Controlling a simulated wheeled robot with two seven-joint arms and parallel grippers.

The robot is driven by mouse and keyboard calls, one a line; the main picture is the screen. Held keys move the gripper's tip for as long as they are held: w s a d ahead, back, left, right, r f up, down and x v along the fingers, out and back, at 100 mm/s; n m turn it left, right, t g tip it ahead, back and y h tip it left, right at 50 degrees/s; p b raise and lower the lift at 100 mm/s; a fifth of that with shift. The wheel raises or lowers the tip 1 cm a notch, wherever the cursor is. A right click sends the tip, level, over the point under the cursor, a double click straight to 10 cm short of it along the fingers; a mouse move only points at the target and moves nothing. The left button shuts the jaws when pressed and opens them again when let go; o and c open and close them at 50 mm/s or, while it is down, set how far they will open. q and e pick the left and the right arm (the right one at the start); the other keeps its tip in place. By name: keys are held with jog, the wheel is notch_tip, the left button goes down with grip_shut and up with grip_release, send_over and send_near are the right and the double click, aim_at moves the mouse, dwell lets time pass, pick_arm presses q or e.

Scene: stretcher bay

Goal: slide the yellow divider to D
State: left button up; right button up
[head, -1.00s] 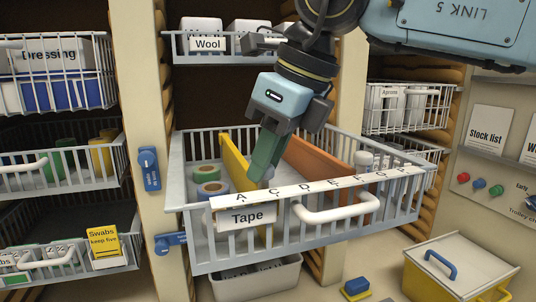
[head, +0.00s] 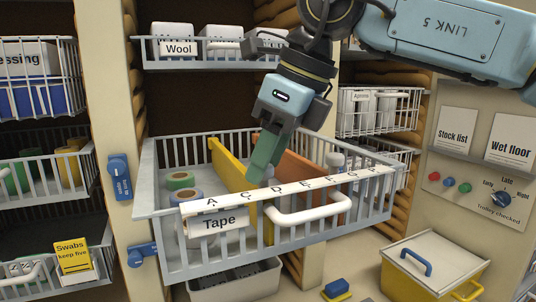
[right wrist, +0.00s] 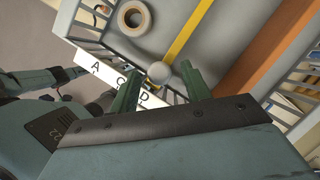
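The yellow divider (head: 228,160) stands upright in the tape basket (head: 170,262), left of the orange divider (head: 287,160).
Tape rolls (head: 180,181) lie left of the yellow divider. Clear floor shows between the yellow and orange dividers. A white handle (head: 310,214) sticks out at the front. The wool basket (head: 180,49) is above, and a yellow bin (head: 435,270) stands at lower right.

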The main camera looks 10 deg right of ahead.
jog(key=v, duration=1.3)
jog(key=shift+r+b, duration=0.2)
jog(key=shift+b, duration=0.1)
